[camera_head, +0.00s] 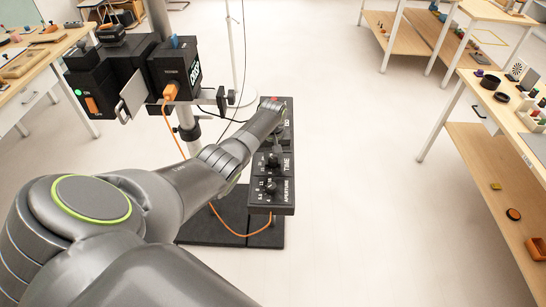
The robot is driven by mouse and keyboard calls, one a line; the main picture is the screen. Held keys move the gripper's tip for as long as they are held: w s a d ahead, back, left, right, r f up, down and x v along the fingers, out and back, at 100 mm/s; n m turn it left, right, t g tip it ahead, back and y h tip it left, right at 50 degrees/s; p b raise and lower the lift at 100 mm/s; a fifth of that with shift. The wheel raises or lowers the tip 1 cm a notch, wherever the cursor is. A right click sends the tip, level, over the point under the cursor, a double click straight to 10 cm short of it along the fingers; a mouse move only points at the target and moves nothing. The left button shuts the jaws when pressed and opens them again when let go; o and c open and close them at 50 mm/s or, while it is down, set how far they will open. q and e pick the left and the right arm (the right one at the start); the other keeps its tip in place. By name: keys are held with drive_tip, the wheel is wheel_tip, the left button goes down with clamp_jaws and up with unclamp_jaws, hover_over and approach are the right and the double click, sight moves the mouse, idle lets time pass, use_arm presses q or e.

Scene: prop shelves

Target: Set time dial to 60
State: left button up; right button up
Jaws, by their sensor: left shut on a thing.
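A black control box (283,207) stands in the middle of the view, with white lettering for TIME and APERTURE. The time dial (273,160) is a small black knob with white numbers around it, partly hidden by my gripper. I cannot read which number it points to. My left arm reaches across from the lower left, and my left gripper (278,146) is at the time dial and shut on it. The aperture dial (268,187) sits nearer to me on the same box and is free. My right gripper is not in view.
A camera rig (172,62) with an orange plug and cable stands left of the box on a metal pole. A black base plate (215,229) lies on the floor below. Wooden shelves (484,159) stand at the right, a table (22,83) at the left. Open floor lies between.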

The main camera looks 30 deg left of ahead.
sight(273, 159)
use_arm(q)
drive_tip(key=shift+w+r, duration=0.1)
drive_tip(key=o, duration=1)
wheel_tip(273, 159, up, 17)
drive_tip(key=shift+r+b, duration=0.2)
drive_tip(key=shift+b, duration=0.55)
drive_tip(key=shift+f, duration=0.15)
